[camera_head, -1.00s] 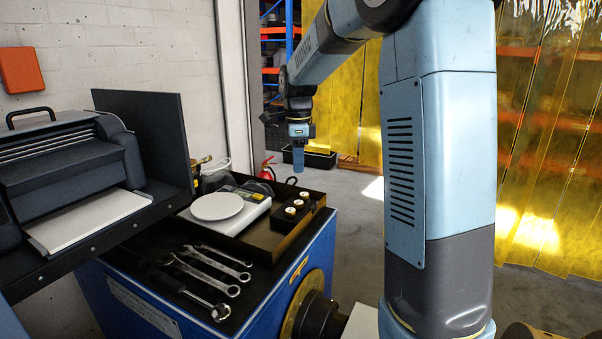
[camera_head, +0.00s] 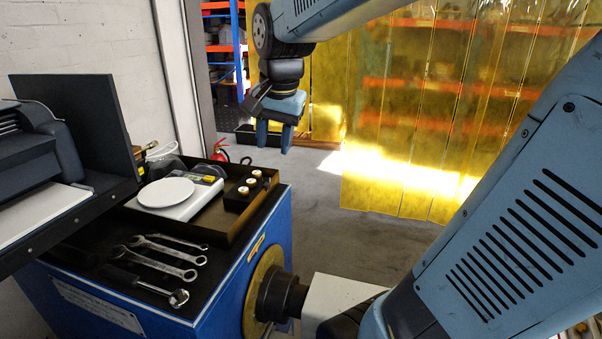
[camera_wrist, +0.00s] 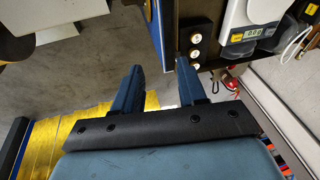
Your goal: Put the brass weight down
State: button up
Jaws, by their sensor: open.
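My gripper (camera_head: 274,143) is open, its two blue fingers apart with nothing between them. It hangs in the air beyond and above the right back corner of the tray. Three small round weights with pale tops and brass-coloured rims sit in a row in a black block (camera_head: 241,202) in the tray; the nearest weight (camera_head: 244,190) is clear of the fingers. In the wrist view the block (camera_wrist: 207,35) and weights (camera_wrist: 196,38) lie ahead of the right finger, and the open fingers (camera_wrist: 160,68) point over floor and the tray edge.
A white scale with a round plate (camera_head: 166,192) stands in the dark tray (camera_head: 222,236), left of the block. Several wrenches (camera_head: 163,252) lie on the blue cabinet (camera_head: 215,295). A dark hub on a brass disc (camera_head: 262,297) projects from its side. Yellow strip curtains (camera_head: 420,120) hang behind open floor.

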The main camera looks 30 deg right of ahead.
jog(key=s+f+n+t, duration=0.2)
jog(key=s+n, duration=0.6)
jog(key=s, duration=0.3)
jog(key=shift+s+f, duration=0.2)
jog(key=shift+f, duration=0.15)
